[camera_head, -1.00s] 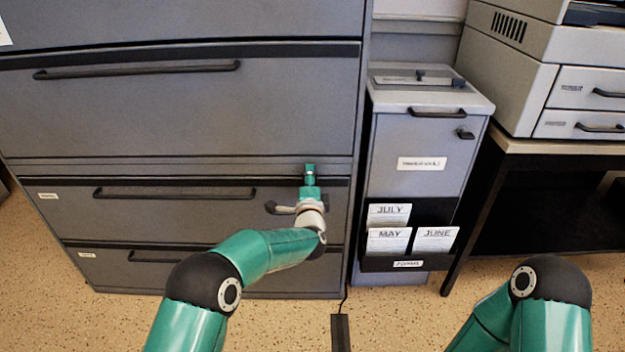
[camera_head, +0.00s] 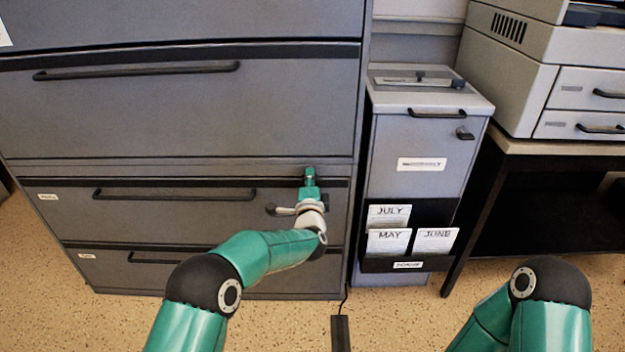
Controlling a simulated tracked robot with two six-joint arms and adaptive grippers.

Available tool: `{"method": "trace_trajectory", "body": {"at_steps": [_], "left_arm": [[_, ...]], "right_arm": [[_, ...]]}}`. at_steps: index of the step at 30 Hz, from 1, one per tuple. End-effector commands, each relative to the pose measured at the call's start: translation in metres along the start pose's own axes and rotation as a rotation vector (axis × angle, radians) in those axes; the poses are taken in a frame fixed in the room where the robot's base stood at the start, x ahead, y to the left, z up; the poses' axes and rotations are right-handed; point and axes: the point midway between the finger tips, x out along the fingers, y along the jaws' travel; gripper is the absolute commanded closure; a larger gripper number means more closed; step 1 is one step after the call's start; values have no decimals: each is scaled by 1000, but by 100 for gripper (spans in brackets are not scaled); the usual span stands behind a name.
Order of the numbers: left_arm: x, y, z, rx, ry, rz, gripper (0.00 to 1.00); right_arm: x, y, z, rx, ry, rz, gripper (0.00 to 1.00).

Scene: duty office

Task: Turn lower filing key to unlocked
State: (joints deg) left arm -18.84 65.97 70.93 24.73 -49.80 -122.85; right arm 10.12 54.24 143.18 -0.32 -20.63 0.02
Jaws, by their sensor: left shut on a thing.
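The grey filing cabinet (camera_head: 180,120) fills the left side of the head view. Its lower drawer with a long dark handle (camera_head: 175,195) has my left gripper (camera_head: 309,178) at its upper right corner. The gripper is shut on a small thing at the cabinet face. The key and its lock are hidden by the gripper, so I cannot tell how the key is turned. Of my right arm, only green and black links show at the bottom right; its gripper is out of view.
A narrow grey bin cabinet (camera_head: 420,140) stands right of the filing cabinet, with a black rack (camera_head: 385,263) of month cards. A printer (camera_head: 545,70) sits on a table (camera_head: 555,147) at the right. A black strip (camera_head: 340,333) lies on the speckled floor.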

Motion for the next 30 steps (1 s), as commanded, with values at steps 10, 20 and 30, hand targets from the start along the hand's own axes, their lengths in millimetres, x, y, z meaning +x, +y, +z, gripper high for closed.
{"method": "trace_trajectory", "body": {"at_steps": [10,20,30], "left_arm": [[-1,7,1,-243,-3,13,100],[-1,10,2,-556,-8,14,100],[-1,11,3,-881,-12,13,100]], "right_arm": [[3,1,0,0,0,0,60],[10,4,0,0,0,0,60],[21,7,0,0,0,0,60]]}}
